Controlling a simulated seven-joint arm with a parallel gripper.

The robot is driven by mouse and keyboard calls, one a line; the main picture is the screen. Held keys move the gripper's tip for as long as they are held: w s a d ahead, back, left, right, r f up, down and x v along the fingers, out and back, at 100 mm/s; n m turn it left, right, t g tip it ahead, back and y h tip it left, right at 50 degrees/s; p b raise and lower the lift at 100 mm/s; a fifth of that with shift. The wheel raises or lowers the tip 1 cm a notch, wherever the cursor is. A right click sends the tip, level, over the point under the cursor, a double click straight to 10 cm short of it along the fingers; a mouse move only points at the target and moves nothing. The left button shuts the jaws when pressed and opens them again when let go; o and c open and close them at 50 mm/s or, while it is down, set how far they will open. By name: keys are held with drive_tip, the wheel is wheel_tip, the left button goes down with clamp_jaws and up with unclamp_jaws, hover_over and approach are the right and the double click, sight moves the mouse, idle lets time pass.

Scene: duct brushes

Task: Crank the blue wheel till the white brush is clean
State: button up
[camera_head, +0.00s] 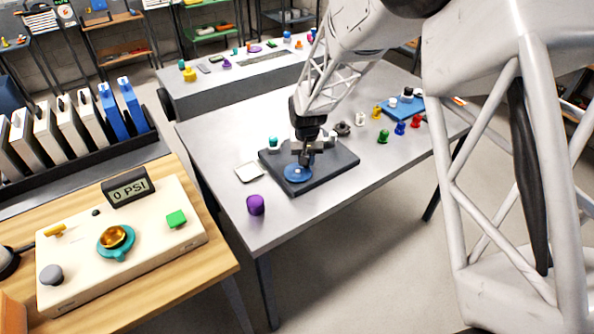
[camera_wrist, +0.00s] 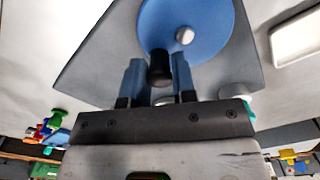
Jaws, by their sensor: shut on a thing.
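The blue wheel (camera_head: 297,173) lies flat on a dark grey board (camera_head: 335,170) on the grey table. In the wrist view the wheel (camera_wrist: 205,17) shows a pale hub knob (camera_wrist: 184,35) and a black crank handle (camera_wrist: 160,70) near its rim. My gripper (camera_head: 303,160) is over the wheel, its two blue-grey fingers (camera_wrist: 158,82) on either side of the handle, shut on it. A small teal-and-white piece (camera_head: 273,143) stands at the board's far left edge. I cannot make out for certain which thing is the white brush, or whether it is clean.
A purple cup-like piece (camera_head: 256,205) and a white square tile (camera_head: 249,172) lie left of the board. Several coloured pieces, including a green one (camera_head: 383,136), stand to its right. A control box (camera_head: 150,262) reading 0 PSI sits on the wooden bench at left.

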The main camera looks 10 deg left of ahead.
drive_tip(key=shift+w+a, duration=0.2)
drive_tip(key=shift+a, duration=0.05)
idle(0.3)
drive_tip(key=o, duration=0.6)
drive_tip(key=shift+r, duration=3.45)
drive_tip(key=shift+d+r, duration=0.1)
